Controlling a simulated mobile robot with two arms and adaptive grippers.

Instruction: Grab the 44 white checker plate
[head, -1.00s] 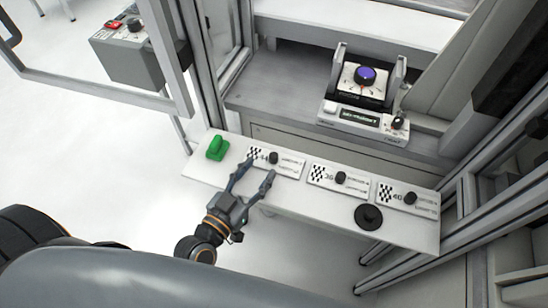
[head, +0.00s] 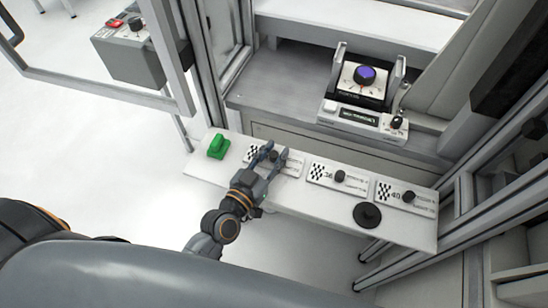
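The white checker plate (head: 293,167) lies leftmost of three similar plates on the narrow white shelf (head: 225,176). It has a checker patch and a dark knob (head: 274,156); its number is hidden behind my gripper now. My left gripper (head: 276,152) is over this plate, its two fingers apart on either side of the knob. I cannot tell whether the fingers touch the knob. My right gripper is not in view.
Plates marked 36 (head: 325,174) and 40 (head: 392,195) lie to the right on the shelf. A black round knob (head: 367,215) sits near the front edge. A green object (head: 218,147) stands at the left end. A device with a purple-topped knob (head: 364,75) is behind.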

